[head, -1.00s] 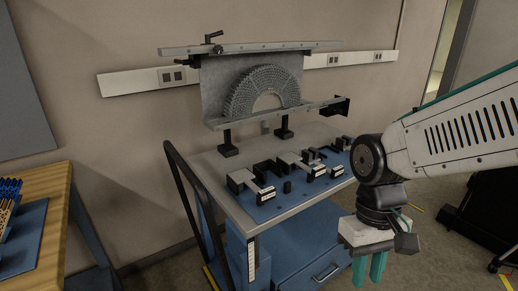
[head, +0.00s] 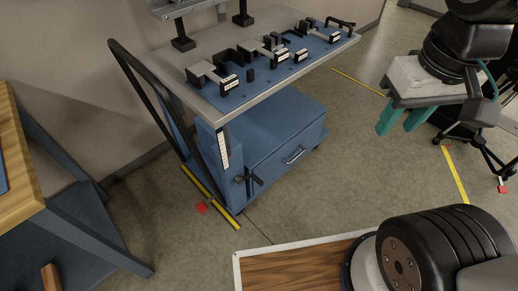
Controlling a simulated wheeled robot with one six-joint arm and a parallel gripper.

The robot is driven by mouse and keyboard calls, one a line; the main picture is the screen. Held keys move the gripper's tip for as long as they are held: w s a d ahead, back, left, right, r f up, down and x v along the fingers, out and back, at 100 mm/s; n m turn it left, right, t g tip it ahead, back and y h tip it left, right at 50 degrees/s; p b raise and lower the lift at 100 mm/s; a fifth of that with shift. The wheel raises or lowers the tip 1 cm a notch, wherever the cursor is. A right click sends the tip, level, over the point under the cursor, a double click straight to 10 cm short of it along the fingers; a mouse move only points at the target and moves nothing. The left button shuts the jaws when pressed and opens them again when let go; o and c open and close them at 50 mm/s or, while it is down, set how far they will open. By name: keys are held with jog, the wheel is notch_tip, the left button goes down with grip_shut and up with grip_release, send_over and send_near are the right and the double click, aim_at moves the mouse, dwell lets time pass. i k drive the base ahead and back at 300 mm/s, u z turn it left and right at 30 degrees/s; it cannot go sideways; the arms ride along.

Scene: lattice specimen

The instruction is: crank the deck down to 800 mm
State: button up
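The deck (head: 170,68) is the grey top of a blue wheeled cart, standing level in the head view. A white scale strip with dark marks (head: 222,148) hangs below its near corner; its figures are too small to read. A small dark crank handle (head: 252,180) sticks out from the cart's near end, low beside the drawer front. My gripper (head: 403,122) is at the right, in the air and well apart from the crank. Its two teal fingers are parted with nothing between them.
Several black and grey fixtures (head: 228,82) stand on the deck's blue mat. A black push rail (head: 150,95) rises at the cart's left. A wooden bench (head: 25,165) stands at far left. Yellow floor tape (head: 205,195) runs by the cart. Open floor lies before the crank.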

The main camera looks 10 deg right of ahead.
aim_at(238, 180)
jog(key=z, duration=1.6)
jog(key=i, duration=1)
jog(key=u, duration=3.8)
